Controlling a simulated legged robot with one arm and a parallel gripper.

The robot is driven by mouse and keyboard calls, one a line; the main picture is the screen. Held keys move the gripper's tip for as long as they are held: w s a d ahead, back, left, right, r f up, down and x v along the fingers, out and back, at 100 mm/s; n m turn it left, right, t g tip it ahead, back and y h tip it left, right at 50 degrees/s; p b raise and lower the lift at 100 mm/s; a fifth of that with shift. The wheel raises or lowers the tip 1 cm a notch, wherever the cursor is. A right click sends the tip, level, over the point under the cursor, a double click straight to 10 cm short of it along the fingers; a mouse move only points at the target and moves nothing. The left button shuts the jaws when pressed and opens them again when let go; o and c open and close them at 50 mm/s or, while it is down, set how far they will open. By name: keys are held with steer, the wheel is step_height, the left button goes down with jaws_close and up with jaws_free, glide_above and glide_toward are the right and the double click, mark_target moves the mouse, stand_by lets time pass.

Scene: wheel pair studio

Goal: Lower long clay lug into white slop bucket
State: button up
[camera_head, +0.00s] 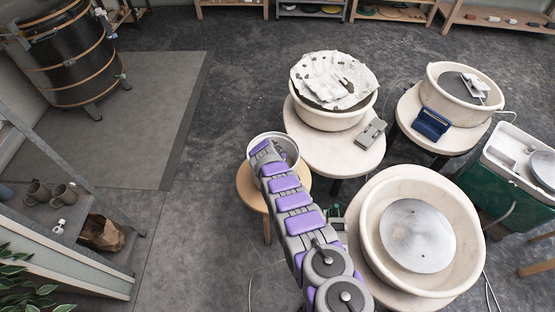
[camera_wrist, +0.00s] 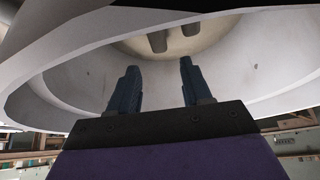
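The white slop bucket (camera_head: 291,146) stands on a small round wooden stool, and the end of my arm covers much of its opening. In the wrist view the bucket's pale inner wall (camera_wrist: 262,62) curves around my gripper (camera_wrist: 158,68). My two dark fingers are apart, with nothing visible between them. Past the fingertips, two short grey-brown stubs, one of them a possible clay lug (camera_wrist: 157,41), show against the beige bottom or slip. I cannot tell which is the long lug. The fingers are hidden in the head view.
A wheel with a white basin (camera_head: 376,215) stands close to the right of my arm. Behind it is another wheel with a clay-covered basin (camera_head: 318,118). A shelf with mugs (camera_head: 62,192) is at the left. Floor between shelf and stool (camera_head: 243,185) is clear.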

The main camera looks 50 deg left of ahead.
stand_by(0.3)
steer(key=p+v, duration=0.3)
steer(key=shift+r, duration=0.2)
steer(key=p+v, duration=0.3)
steer(key=v, duration=1)
steer(key=shift+s+d+r, duration=0.15)
steer(key=shift+s+r, duration=0.05)
steer(key=shift+r, duration=0.15)
